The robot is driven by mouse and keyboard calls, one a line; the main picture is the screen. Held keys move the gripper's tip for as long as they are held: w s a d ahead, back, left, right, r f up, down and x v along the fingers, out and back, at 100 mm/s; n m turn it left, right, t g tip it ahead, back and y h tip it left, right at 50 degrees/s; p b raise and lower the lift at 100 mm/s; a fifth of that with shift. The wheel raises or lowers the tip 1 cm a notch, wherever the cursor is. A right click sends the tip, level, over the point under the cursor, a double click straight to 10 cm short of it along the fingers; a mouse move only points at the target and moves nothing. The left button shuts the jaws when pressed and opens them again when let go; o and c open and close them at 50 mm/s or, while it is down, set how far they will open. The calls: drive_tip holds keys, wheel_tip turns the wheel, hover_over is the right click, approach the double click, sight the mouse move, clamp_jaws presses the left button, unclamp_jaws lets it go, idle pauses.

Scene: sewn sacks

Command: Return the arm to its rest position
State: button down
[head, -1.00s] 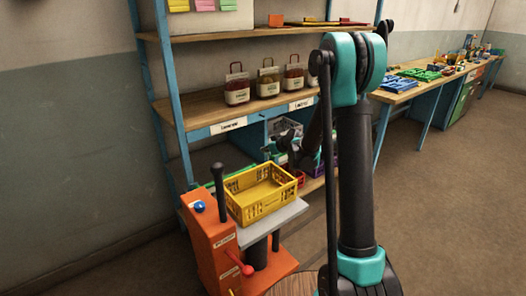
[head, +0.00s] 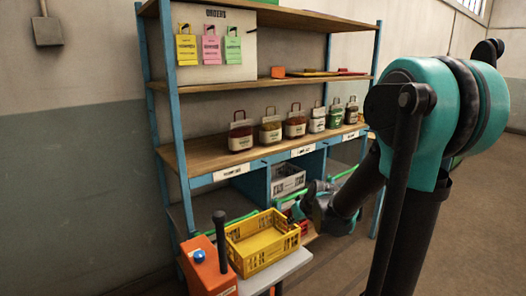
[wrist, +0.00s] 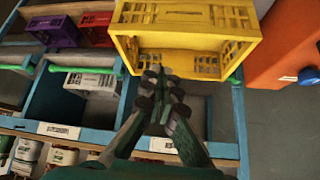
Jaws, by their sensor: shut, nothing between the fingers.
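My gripper (wrist: 160,88) shows in the wrist view with its fingers together and nothing between them. Its fingertips overlap the near edge of the yellow crate in that picture; I cannot tell whether they touch it. In the head view my gripper (head: 296,208) is small and partly dark against the shelf, just right of the crate. My arm reaches down from the teal joint at the right toward the shelf's lower bays.
An empty yellow crate (head: 262,252) sits on a grey platform beside an orange machine (head: 208,272) with a black post. A blue-framed shelf (head: 215,158) holds several sewn sacks. A grey crate (head: 289,179) stands in a lower bay. Floor is open at right.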

drive_tip(key=s+d+f+m+g+h, duration=0.1)
drive_tip(key=s+d, duration=0.3)
drive_tip(key=s, duration=0.6)
drive_tip(key=s+d+f+m+g+h, duration=0.1)
drive_tip(key=s+d+f+m+h, duration=0.1)
drive_tip(key=s, duration=0.9)
drive_tip(key=shift+s+d+f+m+g, duration=0.3)
drive_tip(key=shift+d+f+m, duration=0.5)
drive_tip(key=shift+d, duration=0.4)
drive_tip(key=shift+w+f, duration=0.1)
